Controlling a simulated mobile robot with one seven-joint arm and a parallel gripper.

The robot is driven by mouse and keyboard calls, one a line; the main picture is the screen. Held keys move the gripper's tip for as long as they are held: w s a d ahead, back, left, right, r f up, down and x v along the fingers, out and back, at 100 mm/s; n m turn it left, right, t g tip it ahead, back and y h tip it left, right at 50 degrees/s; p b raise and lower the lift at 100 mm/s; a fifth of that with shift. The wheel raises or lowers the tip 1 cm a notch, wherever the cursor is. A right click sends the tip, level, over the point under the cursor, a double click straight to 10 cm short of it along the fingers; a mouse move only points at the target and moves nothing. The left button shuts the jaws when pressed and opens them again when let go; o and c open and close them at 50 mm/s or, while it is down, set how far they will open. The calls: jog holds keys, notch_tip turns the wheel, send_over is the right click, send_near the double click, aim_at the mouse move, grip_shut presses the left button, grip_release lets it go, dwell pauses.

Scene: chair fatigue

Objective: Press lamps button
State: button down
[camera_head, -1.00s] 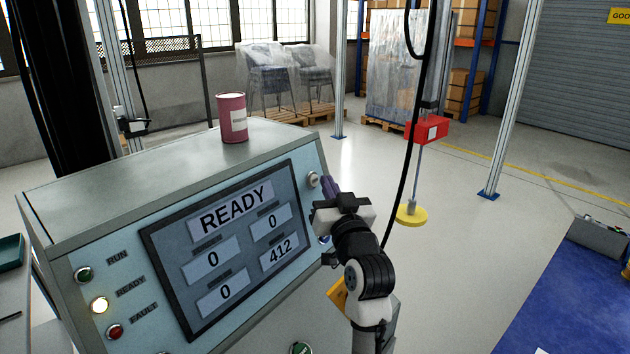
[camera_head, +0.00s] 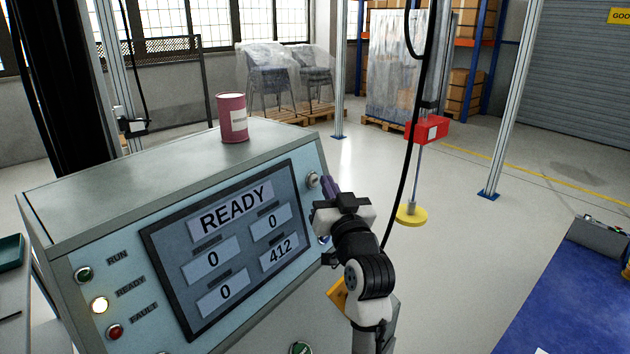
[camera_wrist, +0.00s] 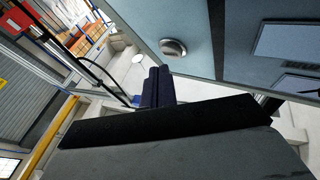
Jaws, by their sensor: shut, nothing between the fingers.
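The control cabinet (camera_head: 90,205) has a slanted front panel with a screen (camera_head: 230,245) reading READY. A small round silver button (camera_head: 312,179) sits at the panel's upper right, beside the screen. It also shows in the wrist view as a silver dome (camera_wrist: 173,48). No label for it is readable, so I cannot tell whether it is the lamps button. My gripper (camera_head: 330,186) is shut and empty, just right of this button. In the wrist view its dark fingertips (camera_wrist: 158,72) are below the dome and look apart from it.
The ready lamp (camera_head: 100,305) is lit, between a green lamp (camera_head: 84,274) and a red one (camera_head: 115,332). A red can (camera_head: 232,118) stands on the cabinet. A black cable and a hanging rod with a yellow disc (camera_head: 411,215) are right of my arm. Open floor lies beyond.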

jog(key=shift+a, duration=0.1)
jog(key=shift+w+a+f, duration=0.1)
jog(key=shift+w+a, duration=0.1)
jog(key=shift+a, duration=0.1)
jog(key=shift+w+a+f, duration=0.1)
jog(key=shift+w+a, duration=0.1)
jog(key=shift+a, duration=0.1)
dwell(0.9)
jog(key=shift+d, duration=0.15)
jog(key=shift+s+d, duration=0.4)
jog(key=shift+d, duration=0.1)
jog(key=s+d, duration=0.1)
jog(key=d+r, duration=0.1)
jog(key=s+d+b, duration=0.1)
jog(key=d, duration=0.1)
jog(key=shift+s+r, duration=0.3)
jog(key=shift+s, duration=0.05)
jog(key=shift+f, duration=0.1)
dwell(0.6)
